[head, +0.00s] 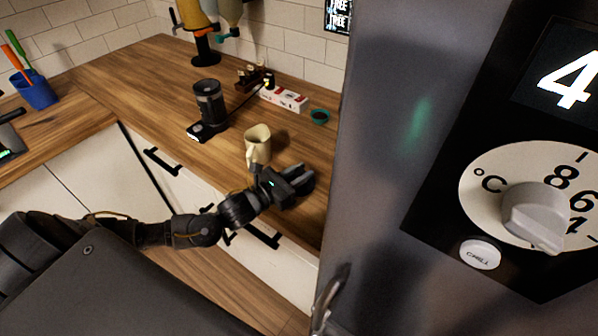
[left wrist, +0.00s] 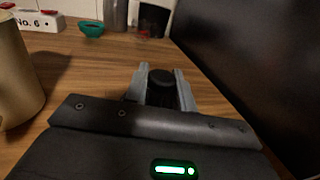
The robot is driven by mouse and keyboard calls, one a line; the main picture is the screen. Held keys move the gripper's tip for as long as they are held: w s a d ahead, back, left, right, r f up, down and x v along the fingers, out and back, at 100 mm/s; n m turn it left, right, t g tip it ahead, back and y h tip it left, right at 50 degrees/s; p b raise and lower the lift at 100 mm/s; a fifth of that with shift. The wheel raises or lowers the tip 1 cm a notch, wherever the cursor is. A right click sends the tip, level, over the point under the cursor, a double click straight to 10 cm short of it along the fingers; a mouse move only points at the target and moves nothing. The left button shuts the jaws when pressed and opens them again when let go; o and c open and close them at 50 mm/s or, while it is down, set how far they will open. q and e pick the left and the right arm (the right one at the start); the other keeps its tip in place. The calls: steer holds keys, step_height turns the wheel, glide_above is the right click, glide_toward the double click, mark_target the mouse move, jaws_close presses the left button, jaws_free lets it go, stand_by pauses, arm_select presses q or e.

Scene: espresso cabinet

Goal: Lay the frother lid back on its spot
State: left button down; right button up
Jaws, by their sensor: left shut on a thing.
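My left gripper (head: 298,182) is over the wooden counter, close to the fridge side. In the left wrist view the left gripper (left wrist: 161,78) has its two grey fingers closed on a small black piece, which looks like the frother lid (left wrist: 162,90). In the head view I cannot make the lid out against the dark gripper. A dark, cylindrical frother (head: 209,101) stands upright on the counter, left of the gripper and farther back; whether its top is open is unclear. My right gripper is not in view.
A beige pitcher (head: 257,144) stands just behind the gripper; it also shows in the left wrist view (left wrist: 14,75). A small teal bowl (head: 320,117) and a white-and-red box (head: 284,98) are farther back. The tall fridge (head: 400,130) blocks the right. Counter left of the frother is clear.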

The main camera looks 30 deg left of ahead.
arm_select(q)
steer(key=shift+f, duration=0.2)
steer(key=c, duration=1.2)
jaws_free()
steer(key=shift+o, duration=0.2)
steer(key=shift+r, duration=0.15)
steer(key=b+v, duration=0.2)
steer(key=v, duration=0.9)
steer(key=shift+b, duration=0.35)
steer(key=shift+s+a+r, duration=0.1)
steer(key=shift+s+a, duration=0.15)
steer(key=shift+s, duration=0.25)
